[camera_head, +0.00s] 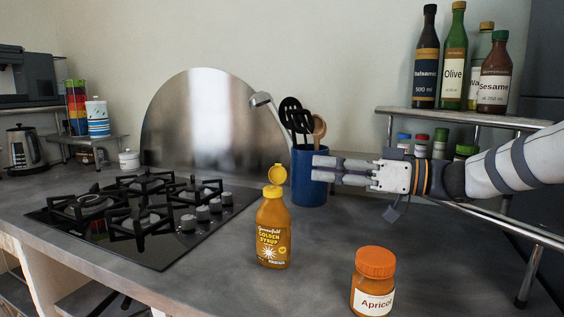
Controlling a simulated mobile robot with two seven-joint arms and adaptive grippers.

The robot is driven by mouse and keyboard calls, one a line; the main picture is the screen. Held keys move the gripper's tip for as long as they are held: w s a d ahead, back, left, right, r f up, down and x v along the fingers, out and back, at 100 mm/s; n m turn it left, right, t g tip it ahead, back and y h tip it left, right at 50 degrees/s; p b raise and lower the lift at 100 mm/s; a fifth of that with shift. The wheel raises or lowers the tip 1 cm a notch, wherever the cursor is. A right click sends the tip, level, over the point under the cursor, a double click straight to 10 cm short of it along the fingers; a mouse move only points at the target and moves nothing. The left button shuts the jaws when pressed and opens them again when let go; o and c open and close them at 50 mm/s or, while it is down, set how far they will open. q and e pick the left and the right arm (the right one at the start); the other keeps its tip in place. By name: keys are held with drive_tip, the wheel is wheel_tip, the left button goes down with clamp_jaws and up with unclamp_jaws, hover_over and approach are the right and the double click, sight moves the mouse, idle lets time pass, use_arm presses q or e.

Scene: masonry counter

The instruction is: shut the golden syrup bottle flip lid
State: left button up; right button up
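The golden syrup bottle (273,232) stands upright on the counter, amber with a yellow-orange cap. Its flip lid (277,174) is open and tilted up above the cap (273,191). My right gripper (316,169) comes in from the right, higher in the picture than the bottle and to the right of the lid. Its fingers point left and hold nothing that I can see. They overlap the blue utensil pot in the picture, and I cannot tell how far apart they are. My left gripper is not in view.
An apricot jar (373,285) stands at the front right. The blue utensil pot (308,188) is behind the bottle. A gas hob (150,212) lies to the left. A metal rack (462,118) with bottles stands at the right. The counter around the syrup bottle is clear.

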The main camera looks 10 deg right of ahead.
sight(278, 165)
drive_tip(key=x, duration=0.4)
drive_tip(key=b+x, duration=0.1)
drive_tip(key=x, duration=0.4)
drive_tip(key=shift+a+f, duration=0.2)
drive_tip(key=shift+a, duration=0.05)
drive_tip(key=shift+w+a+r, duration=0.1)
drive_tip(key=shift+w+a, duration=0.1)
drive_tip(key=shift+a, duration=0.15)
clamp_jaws()
